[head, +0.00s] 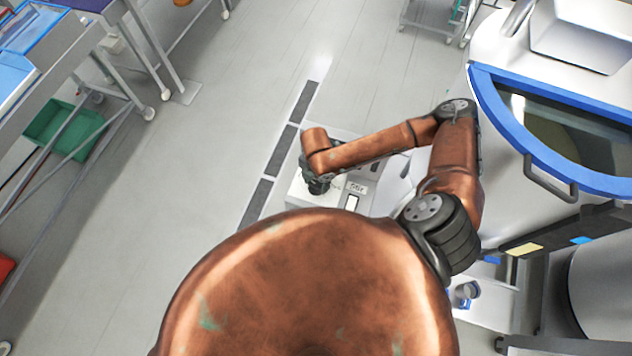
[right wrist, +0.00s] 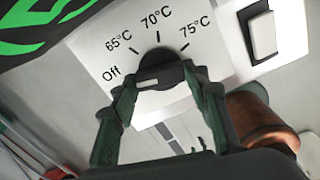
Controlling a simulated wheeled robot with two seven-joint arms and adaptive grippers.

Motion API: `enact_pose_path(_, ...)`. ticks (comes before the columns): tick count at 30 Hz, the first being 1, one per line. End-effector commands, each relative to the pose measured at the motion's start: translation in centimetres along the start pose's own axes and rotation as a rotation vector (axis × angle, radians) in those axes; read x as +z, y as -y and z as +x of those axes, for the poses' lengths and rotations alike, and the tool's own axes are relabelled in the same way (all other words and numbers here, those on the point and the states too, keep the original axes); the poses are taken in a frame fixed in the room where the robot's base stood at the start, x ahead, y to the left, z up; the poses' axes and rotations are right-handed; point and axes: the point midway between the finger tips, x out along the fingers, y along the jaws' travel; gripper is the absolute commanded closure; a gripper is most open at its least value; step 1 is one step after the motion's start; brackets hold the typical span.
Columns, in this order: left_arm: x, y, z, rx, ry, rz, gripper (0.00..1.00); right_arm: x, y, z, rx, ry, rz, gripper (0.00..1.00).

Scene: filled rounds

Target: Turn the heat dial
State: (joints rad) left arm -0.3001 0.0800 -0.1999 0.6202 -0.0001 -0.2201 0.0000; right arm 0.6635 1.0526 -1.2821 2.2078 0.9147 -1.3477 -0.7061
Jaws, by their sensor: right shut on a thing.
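The heat dial (right wrist: 172,74) is a black round knob on a white panel (right wrist: 90,60) marked Off, 65°C, 70°C and 75°C. Its white pointer mark faces the Off side. My right gripper (right wrist: 158,82) is shut on the dial, one finger on each side of it. In the head view my right gripper (head: 318,185) is small and dark, at the white control box (head: 302,196), and it hides the dial there. My left gripper is not in view.
A white rocker switch (right wrist: 263,35) sits beside the dial. A large steel vat with a blue rim (head: 500,82) stands at the right. A metal rack with a green bin (head: 65,128) stands at the left. The floor between is clear.

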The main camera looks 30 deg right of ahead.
Motion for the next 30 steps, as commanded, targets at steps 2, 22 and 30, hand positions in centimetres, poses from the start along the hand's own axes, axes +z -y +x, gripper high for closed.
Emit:
enact_pose_path(2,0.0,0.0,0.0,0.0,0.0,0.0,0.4,0.0,-0.1,-0.1,0.002,0.001,-0.002,0.53)
enact_pose_path(22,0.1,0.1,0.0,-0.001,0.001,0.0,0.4,0.1,-0.1,-2.1,0.004,0.002,0.0,0.4)
enact_pose_path(30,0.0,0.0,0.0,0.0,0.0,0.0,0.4,0.1,-0.1,-7.7,0.005,0.002,-0.002,0.4)
